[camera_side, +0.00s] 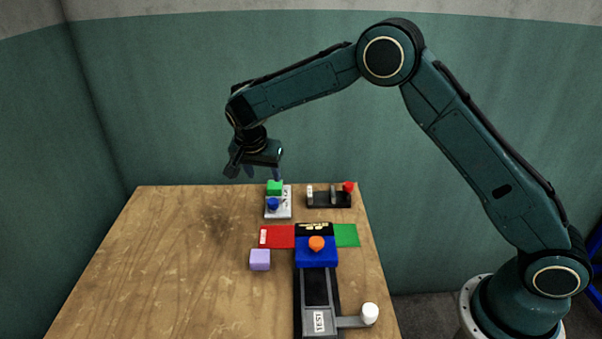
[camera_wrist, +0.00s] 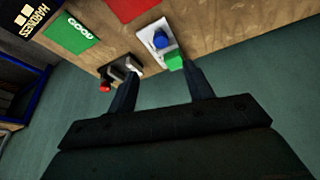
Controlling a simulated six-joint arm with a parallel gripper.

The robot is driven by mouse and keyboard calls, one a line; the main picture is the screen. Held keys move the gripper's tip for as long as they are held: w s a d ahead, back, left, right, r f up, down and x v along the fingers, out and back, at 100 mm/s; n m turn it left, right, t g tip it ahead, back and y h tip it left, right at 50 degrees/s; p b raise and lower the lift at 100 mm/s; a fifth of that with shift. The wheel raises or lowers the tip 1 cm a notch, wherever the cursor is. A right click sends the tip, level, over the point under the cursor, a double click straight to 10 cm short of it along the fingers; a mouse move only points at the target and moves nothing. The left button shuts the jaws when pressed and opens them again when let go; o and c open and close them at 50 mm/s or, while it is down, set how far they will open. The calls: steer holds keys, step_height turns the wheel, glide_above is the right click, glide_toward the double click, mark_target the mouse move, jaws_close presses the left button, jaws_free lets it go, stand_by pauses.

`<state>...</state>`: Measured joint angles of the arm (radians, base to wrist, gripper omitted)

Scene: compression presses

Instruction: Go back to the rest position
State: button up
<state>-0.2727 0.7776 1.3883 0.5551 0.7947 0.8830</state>
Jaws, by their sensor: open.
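My gripper (camera_side: 262,170) hangs in the air above the far edge of the wooden table (camera_side: 160,265), near a white plate with a green block (camera_side: 275,187) and a blue knob (camera_side: 273,204). In the wrist view my gripper (camera_wrist: 165,82) has its two fingers spread apart with nothing between them. The green block (camera_wrist: 174,62) shows just beyond the fingertips there, and the blue knob (camera_wrist: 161,40) is past it. I cannot tell from these views whether a finger touches the green block.
A black base with a red-topped lever (camera_side: 348,187) stands at the back right. The table's left side is clear.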

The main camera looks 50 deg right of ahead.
steer(key=s+d+r+n+t+y, duration=0.1)
steer(key=s+d+r+n, duration=0.15)
steer(key=s+r, duration=0.6)
steer(key=s+d+r+n+t+y, duration=0.1)
steer(key=s+d+r+n, duration=0.15)
steer(key=s+r, duration=0.6)
steer(key=s+n+t+y, duration=0.1)
steer(key=s+n, duration=0.6)
steer(key=s, duration=1.5)
steer(key=shift+s+r+y, duration=0.25)
steer(key=shift+y, duration=0.15)
